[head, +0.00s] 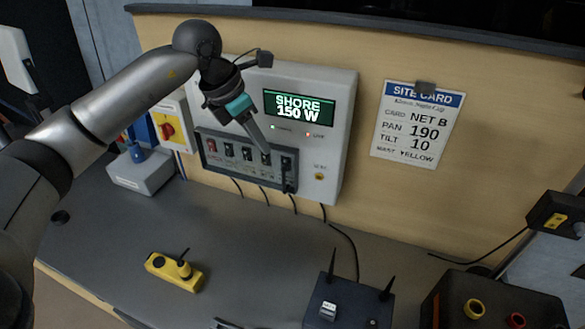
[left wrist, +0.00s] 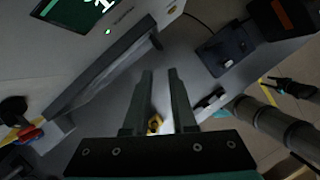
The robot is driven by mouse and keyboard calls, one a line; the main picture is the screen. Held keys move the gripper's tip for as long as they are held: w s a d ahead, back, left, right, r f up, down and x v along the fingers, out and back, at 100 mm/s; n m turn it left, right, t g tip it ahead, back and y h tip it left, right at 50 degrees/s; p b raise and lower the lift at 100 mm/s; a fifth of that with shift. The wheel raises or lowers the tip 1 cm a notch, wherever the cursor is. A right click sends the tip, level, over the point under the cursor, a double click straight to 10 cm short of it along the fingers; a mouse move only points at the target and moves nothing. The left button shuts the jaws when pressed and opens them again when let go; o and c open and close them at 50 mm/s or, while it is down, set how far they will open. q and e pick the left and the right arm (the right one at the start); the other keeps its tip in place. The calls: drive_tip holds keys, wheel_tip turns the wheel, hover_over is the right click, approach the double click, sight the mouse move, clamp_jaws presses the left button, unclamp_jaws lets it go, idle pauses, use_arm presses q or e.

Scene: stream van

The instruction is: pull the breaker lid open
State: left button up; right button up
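The breaker lid (head: 222,170) is a dark-framed strip low on the white power box (head: 341,120), and the row of switches shows through it. It looks closed in the head view, though my gripper covers part of it. My left gripper (head: 262,148) points down in front of the lid's right half; I cannot tell whether it touches. In the left wrist view its two fingers (left wrist: 163,95) stand apart with nothing between them. The lid's edge shows there as a long grey strip (left wrist: 104,68) to the left of the fingers.
A red rotary switch (head: 167,130) is left of the power box. A yellow remote (head: 174,271) lies on the grey bench (head: 240,250). A black box with antennas (head: 345,305) is at the front. A site card (head: 417,125) hangs right. Cables run below the power box.

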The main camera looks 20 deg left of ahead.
use_arm(q)
drive_tip(key=f, duration=0.2)
drive_tip(key=p, duration=0.1)
approach(284, 190)
drive_tip(key=x, duration=0.4)
drive_tip(key=w+x, duration=0.1)
drive_tip(key=x, duration=0.2)
drive_tip(key=shift+w+d+r, duration=0.1)
drive_tip(key=shift+d+r, duration=0.05)
drive_tip(key=shift+r, duration=0.15)
drive_tip(key=shift+w+f, duration=0.15)
drive_tip(key=shift+f, duration=0.3)
use_arm(e)
drive_tip(key=s, duration=0.1)
drive_tip(key=s+r, duration=0.1)
drive_tip(key=s, duration=0.1)
drive_tip(key=shift+r, duration=0.1)
use_arm(q)
drive_tip(key=shift+c, duration=0.4)
use_arm(e)
drive_tip(key=shift+s, duration=0.1)
use_arm(q)
drive_tip(key=c, duration=0.3)
clamp_jaws()
use_arm(e)
drive_tip(key=shift+s+g, duration=0.1)
drive_tip(key=shift+g, duration=0.2)
